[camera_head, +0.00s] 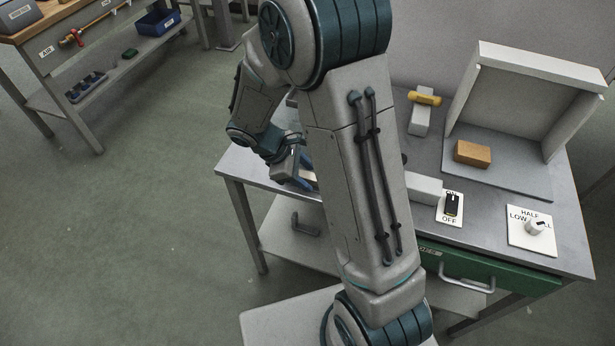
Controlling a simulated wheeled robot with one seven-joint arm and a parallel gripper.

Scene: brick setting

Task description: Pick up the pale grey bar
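A pale grey bar (425,188) lies on the grey table (495,240), just right of my arm, which hides its left end. Another light grey block (420,121) stands farther back, with a yellow piece (425,97) across its top. I cannot tell for sure which of the two is the bar named. My gripper (306,172) is over the table's left end, left of both and apart from them. My arm covers part of it, so I cannot see whether its fingers are open or shut.
An orange-brown brick (472,153) sits in an open-fronted pale booth (508,183) at the back right. An on/off switch plate (450,207) and a dial plate (531,231) lie near the front. A green drawer (485,273) is below. A workbench (60,45) stands far left.

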